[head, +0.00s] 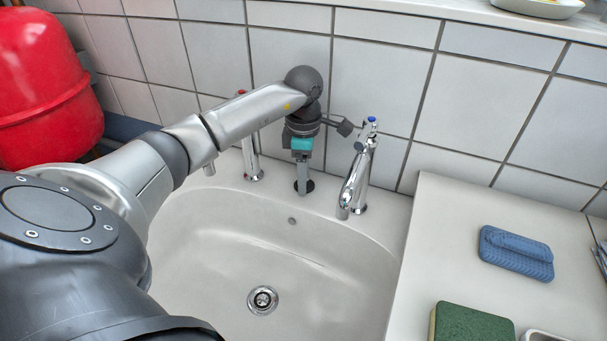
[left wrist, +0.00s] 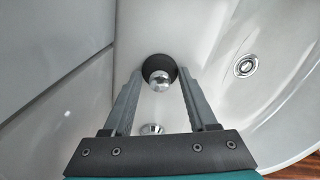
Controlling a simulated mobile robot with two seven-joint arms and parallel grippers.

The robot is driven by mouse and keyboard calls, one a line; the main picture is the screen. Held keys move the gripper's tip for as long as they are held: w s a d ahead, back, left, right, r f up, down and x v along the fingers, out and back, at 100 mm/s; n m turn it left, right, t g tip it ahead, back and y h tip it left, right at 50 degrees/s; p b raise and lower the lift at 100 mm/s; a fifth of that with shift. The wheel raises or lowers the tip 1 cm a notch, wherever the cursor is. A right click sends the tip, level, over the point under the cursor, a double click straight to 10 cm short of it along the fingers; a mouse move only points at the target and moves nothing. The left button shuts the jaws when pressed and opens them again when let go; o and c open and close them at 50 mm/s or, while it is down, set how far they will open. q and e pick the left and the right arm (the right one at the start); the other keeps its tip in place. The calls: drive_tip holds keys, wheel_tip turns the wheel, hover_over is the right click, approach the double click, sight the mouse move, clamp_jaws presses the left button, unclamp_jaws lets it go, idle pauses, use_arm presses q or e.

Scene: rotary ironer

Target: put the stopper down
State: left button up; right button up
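The stopper is a black disc with a shiny metal knob; in the left wrist view the stopper (left wrist: 158,67) lies between my fingertips. In the head view the stopper (head: 309,186) shows as a dark disc on the sink's back ledge between the two taps, partly hidden by my fingers. My left gripper (head: 303,190) points down over it. In the left wrist view this gripper (left wrist: 159,76) is open, its fingers on either side with a gap around the knob. The white sink (head: 215,255) has an uncovered metal drain (head: 262,300). My right gripper is not in view.
A chrome tap (head: 356,175) stands close to the right of my gripper, another tap (head: 250,145) to its left. A tiled wall (head: 480,95) rises behind. A blue brush (head: 516,252) and green sponge (head: 470,324) lie on the right counter. The basin looks empty.

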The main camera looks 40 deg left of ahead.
use_arm(q)
drive_tip(key=shift+o, duration=2.1)
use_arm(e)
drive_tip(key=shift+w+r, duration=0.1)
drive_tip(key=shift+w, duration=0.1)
use_arm(q)
drive_tip(key=shift+r, duration=0.15)
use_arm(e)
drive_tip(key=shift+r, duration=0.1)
use_arm(q)
wheel_tip(320, 180, up, 7)
drive_tip(key=shift+f+p, duration=0.15)
drive_tip(key=shift+p, duration=0.9)
drive_tip(key=shift+r, duration=0.4)
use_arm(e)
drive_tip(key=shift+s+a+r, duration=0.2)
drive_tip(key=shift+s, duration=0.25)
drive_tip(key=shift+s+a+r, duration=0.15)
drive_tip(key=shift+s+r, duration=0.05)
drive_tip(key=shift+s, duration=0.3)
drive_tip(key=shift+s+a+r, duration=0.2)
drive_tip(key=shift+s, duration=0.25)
